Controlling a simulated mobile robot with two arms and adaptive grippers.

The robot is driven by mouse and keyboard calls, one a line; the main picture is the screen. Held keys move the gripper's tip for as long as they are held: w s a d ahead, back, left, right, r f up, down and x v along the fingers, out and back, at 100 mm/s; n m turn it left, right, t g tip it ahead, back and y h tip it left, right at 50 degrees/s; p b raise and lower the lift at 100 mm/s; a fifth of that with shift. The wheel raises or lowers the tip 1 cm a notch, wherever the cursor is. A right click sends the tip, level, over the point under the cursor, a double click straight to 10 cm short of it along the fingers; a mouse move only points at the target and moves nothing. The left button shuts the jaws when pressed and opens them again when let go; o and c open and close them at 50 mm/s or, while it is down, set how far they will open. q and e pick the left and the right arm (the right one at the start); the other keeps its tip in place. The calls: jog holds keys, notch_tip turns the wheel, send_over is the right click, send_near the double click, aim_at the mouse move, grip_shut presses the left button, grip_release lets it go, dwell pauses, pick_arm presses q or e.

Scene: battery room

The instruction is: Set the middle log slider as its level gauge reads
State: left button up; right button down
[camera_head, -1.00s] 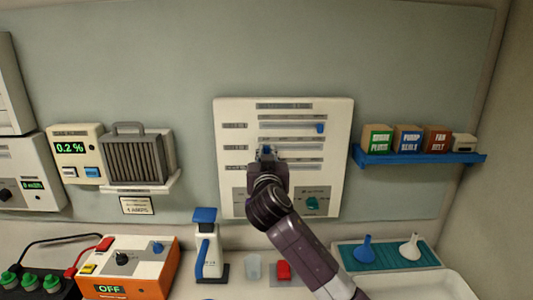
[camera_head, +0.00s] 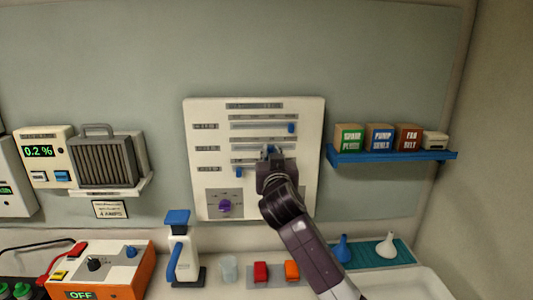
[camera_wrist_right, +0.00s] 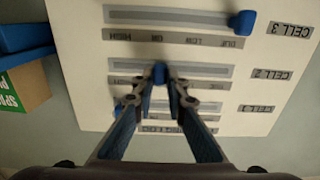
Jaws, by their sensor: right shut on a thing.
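A cream log panel (camera_head: 195,140) on the wall carries three horizontal sliders with blue knobs. My right gripper (camera_head: 270,151) is shut on the middle slider knob (camera_wrist_right: 160,72), right of the track's centre in the head view. In the upside-down right wrist view the knob lines up roughly with OK on the Cell 3 scale; its own marks are partly hidden by the fingers. The top knob (camera_head: 291,128) is near its track's right end. The bottom knob (camera_head: 239,172) is near the left end. I cannot make out a level gauge. My left gripper is not in view.
My right arm covers the panel's lower right; a purple dial (camera_head: 225,206) shows at lower left. A blue shelf (camera_head: 390,157) with boxes is to the right. Below are a blue-handled device (camera_head: 178,250), a clear cup (camera_head: 229,268) and red and orange blocks.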

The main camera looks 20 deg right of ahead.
jog(key=shift+d, duration=0.1)
jog(key=shift+s+d, duration=0.1)
jog(key=shift+d, duration=0.1)
jog(key=c, duration=2.2)
grip_release()
jog(key=shift+d, duration=0.15)
jog(key=shift+o, duration=1.2)
jog(key=shift+a, duration=0.2)
jog(key=v, duration=1.2)
jog(key=shift+r, duration=0.1)
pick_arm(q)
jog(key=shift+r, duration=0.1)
